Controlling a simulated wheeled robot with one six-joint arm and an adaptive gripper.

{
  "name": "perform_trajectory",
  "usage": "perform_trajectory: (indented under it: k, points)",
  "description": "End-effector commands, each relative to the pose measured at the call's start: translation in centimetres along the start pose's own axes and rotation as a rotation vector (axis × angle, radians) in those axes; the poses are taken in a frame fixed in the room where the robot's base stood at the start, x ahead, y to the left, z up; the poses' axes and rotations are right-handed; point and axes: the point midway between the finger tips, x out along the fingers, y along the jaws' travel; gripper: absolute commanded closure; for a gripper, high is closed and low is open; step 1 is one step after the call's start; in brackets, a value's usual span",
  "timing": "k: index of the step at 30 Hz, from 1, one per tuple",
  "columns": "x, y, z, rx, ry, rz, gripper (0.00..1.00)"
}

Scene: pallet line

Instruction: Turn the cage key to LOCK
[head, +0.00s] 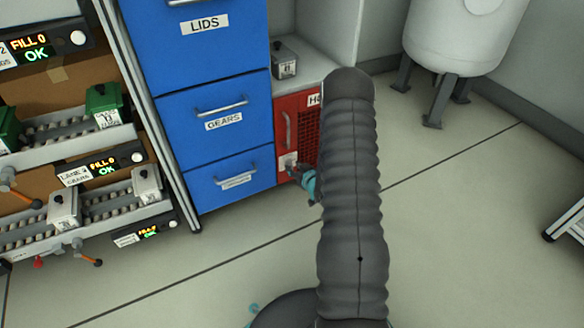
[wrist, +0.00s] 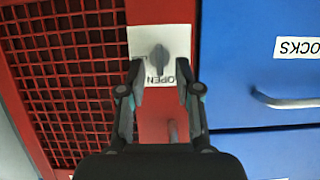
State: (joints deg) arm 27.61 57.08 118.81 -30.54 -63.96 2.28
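The red cage (head: 308,125) stands right of the blue drawers in the head view. Its white key plate (head: 287,159) is low on its left side. In the wrist view, turned upside down, the plate (wrist: 174,38) carries the grey key (wrist: 158,56) and the word OPEN. The rest of the plate's lettering is partly hidden. My gripper (wrist: 160,74) is open in front of the plate, one finger on each side of the key's lower end, with gaps visible. In the head view my gripper (head: 302,177) is small and partly hidden by my arm.
Blue drawers (head: 222,120) adjoin the cage on the left. The cage's door handle (wrist: 171,131) shows below the plate in the wrist view. A grey box (head: 285,60) sits on the ledge above. Lane racks (head: 75,145) stand far left. The floor in front is clear.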

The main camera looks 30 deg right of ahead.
Motion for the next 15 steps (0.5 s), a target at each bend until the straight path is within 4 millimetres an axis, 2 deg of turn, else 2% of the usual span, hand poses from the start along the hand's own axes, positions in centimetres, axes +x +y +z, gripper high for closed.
perform_trajectory:
  k: [6, 15]
  points:
    - [2.0, 0.0, 0.0, -0.001, 0.0, 0.001, 0.67]
    - [2.3, 0.0, 0.0, 0.0, 0.0, 0.001, 0.67]
